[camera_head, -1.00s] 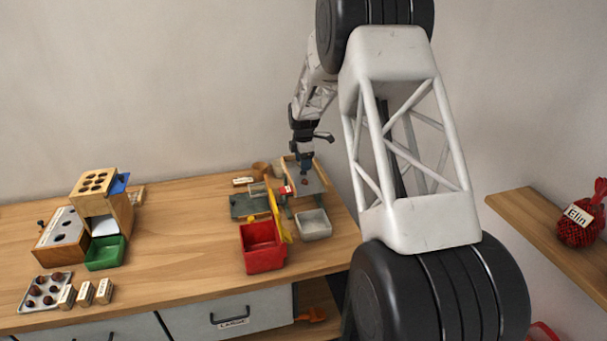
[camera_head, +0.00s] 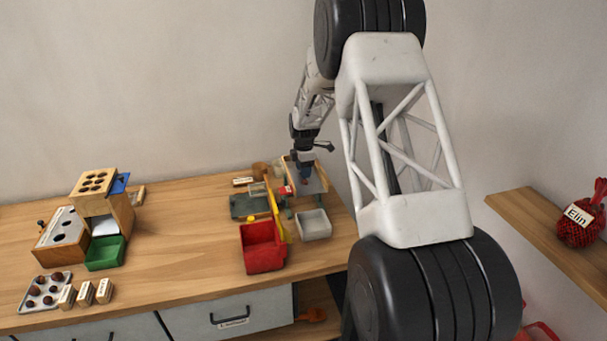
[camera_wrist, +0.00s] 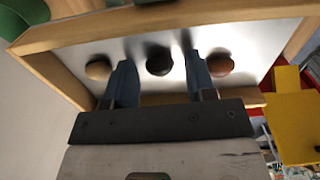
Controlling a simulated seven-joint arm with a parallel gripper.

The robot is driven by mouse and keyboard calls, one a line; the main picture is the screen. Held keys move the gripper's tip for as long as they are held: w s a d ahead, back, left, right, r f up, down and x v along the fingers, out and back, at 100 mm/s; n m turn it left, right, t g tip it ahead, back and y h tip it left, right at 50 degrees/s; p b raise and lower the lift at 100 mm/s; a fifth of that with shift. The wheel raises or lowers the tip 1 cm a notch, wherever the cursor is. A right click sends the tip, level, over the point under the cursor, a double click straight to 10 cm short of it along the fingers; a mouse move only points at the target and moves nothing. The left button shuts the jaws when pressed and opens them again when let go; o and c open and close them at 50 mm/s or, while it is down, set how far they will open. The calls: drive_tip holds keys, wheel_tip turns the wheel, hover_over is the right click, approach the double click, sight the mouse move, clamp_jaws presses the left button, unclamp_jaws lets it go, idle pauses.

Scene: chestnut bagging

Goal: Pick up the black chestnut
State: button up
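In the wrist view a black chestnut (camera_wrist: 159,63) lies on the pale floor of a wood-rimmed tray (camera_wrist: 75,36). My gripper (camera_wrist: 157,58) is open, with one blue finger on each side of the black chestnut and gaps showing between it and both fingers. A tan chestnut (camera_wrist: 99,67) lies outside the left finger, and a reddish-brown chestnut (camera_wrist: 221,64) lies outside the right finger. In the head view my gripper (camera_head: 305,172) is down at the tray (camera_head: 319,178) at the back right of the table; the chestnuts there are too small or hidden to tell.
A red bin (camera_head: 262,248), a grey bin (camera_head: 313,224) and a yellow part (camera_head: 279,215) stand in front of the tray. A wooden dispenser (camera_head: 95,195), a green bin (camera_head: 105,253) and a chestnut tray (camera_head: 43,292) are at the left. The table's middle is clear.

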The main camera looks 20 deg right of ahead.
drive_tip(key=c, duration=0.8)
drive_tip(key=shift+r, duration=0.1)
drive_tip(key=shift+r, duration=0.85)
drive_tip(key=shift+s+r, duration=0.2)
drive_tip(key=shift+r, duration=0.7)
drive_tip(key=s+a+r, duration=0.1)
drive_tip(key=s, duration=1.4)
drive_tip(key=shift+s+a+r, duration=0.15)
drive_tip(key=shift+s+a, duration=0.1)
